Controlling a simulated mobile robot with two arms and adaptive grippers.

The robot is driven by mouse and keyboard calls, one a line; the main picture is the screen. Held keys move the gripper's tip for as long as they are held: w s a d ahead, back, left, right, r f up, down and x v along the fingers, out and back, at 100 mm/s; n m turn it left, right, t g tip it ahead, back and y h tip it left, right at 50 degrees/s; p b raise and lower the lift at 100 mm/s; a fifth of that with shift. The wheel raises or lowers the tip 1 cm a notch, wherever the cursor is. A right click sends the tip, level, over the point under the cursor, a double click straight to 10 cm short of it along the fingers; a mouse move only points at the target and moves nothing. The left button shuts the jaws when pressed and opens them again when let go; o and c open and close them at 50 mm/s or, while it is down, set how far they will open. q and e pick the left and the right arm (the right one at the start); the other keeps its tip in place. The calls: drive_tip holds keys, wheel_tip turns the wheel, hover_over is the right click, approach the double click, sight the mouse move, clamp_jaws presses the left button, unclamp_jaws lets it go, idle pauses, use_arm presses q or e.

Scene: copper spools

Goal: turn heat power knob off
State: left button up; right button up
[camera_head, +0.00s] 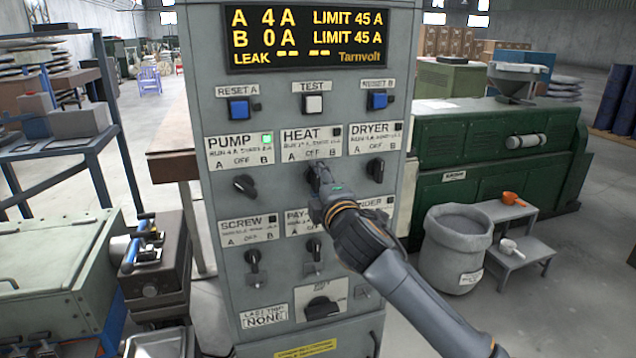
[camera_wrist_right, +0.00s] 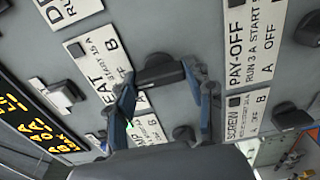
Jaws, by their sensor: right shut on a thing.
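The grey control panel (camera_head: 225,190) has a HEAT label (camera_head: 311,142) in its upper row, also seen sideways in the wrist view (camera_wrist_right: 98,65). The lamp beside HEAT (camera_head: 337,133) is dark. My right gripper (camera_head: 316,178) is at the knob below this label and hides most of it in the head view. In the right wrist view the black HEAT knob (camera_wrist_right: 160,71) sits between the two fingertips, which are shut on it. Its exact pointing is hard to tell. My left gripper is not in view.
The PUMP knob (camera_head: 245,185) is tilted and its lamp (camera_head: 267,139) is green. The DRYER knob (camera_head: 375,169) is close to the right. SCREW (camera_head: 253,260) and PAY-OFF knobs (camera_head: 314,248) are below. The display (camera_head: 305,35) reads A 4 A, B 0 A.

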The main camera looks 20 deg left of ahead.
drive_tip(key=o, duration=1.2)
drive_tip(key=shift+c, duration=0.2)
drive_tip(key=shift+d, duration=0.1)
drive_tip(key=v, duration=1.2)
